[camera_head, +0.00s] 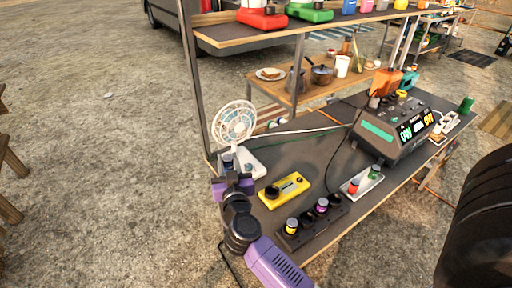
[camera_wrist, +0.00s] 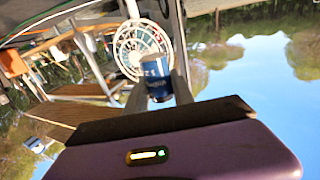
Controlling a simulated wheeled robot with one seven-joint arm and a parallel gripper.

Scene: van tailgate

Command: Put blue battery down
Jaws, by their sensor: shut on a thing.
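My gripper (camera_head: 230,172) is at the table's near left end, in front of the white fan. It is shut on the blue battery (camera_head: 227,160), which shows small and partly hidden in the head view. In the wrist view the blue battery (camera_wrist: 155,72), with pale lettering, sits between the two fingers, and the fan's round cage is behind it. The dark table (camera_head: 315,150) lies below. I cannot tell whether the battery touches anything else.
A white fan (camera_head: 235,122) stands close by. A yellow device (camera_head: 285,190), a black holder (camera_head: 300,238) with several batteries, and a white tray (camera_head: 352,190) with red and green batteries lie to the right. A large power station (camera_head: 392,135) stands beyond. Bare table lies between.

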